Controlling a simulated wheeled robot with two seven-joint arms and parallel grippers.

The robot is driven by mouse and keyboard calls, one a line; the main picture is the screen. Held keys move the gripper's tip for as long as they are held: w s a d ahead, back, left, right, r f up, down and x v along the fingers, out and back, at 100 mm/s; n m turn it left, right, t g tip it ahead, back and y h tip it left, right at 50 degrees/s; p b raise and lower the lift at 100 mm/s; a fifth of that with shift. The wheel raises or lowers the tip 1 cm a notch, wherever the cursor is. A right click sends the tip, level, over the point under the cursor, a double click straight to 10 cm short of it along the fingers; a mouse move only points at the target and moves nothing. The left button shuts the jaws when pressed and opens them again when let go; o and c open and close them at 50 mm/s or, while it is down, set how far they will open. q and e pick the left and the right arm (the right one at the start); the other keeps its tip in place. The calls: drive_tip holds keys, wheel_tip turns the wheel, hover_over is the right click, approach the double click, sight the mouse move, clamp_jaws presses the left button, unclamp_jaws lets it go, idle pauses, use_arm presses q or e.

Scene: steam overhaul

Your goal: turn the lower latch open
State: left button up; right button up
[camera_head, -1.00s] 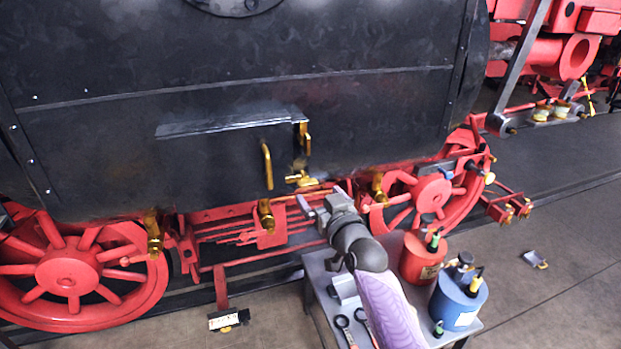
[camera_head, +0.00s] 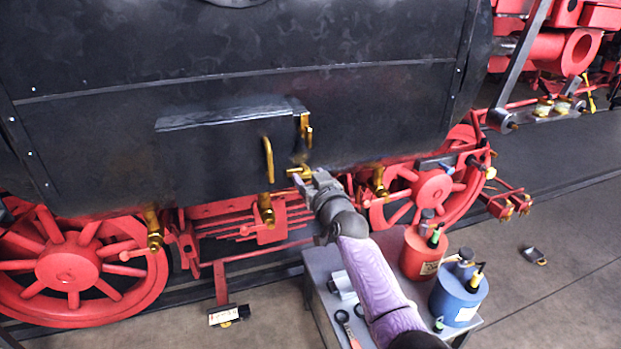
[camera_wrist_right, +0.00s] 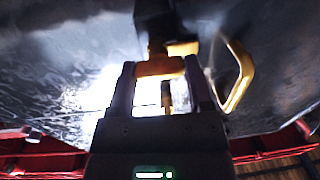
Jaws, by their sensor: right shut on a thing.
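The lower latch (camera_head: 301,170) is a brass piece at the lower right corner of a dark hatch (camera_head: 215,165) on the black locomotive side. My right gripper (camera_head: 306,178) reaches up to it from below and is shut on it. In the right wrist view the latch (camera_wrist_right: 160,66) sits between the two fingers of the gripper (camera_wrist_right: 160,80). The upper latch (camera_head: 305,128) is brass and stands upright above it. A brass handle (camera_head: 268,160) is on the hatch, and it also shows at the right in the wrist view (camera_wrist_right: 238,75). My left gripper is not in view.
A grey cart (camera_head: 325,300) below my right arm holds a red can (camera_head: 418,255), a blue can (camera_head: 458,298) and some tools. Brass fittings (camera_head: 266,208) hang under the boiler side near the red wheels (camera_head: 70,268). The floor at right is mostly clear.

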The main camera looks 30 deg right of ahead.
drive_tip(key=shift+c, duration=1)
drive_tip(key=shift+m, duration=0.3)
drive_tip(key=shift+f+m+t+h, duration=0.15)
drive_tip(key=shift+m+h, duration=0.1)
drive_tip(key=shift+m, duration=4.2)
drive_tip(key=shift+m+t+h, duration=0.15)
drive_tip(key=shift+m+h, duration=0.1)
drive_tip(key=shift+m, duration=4.5)
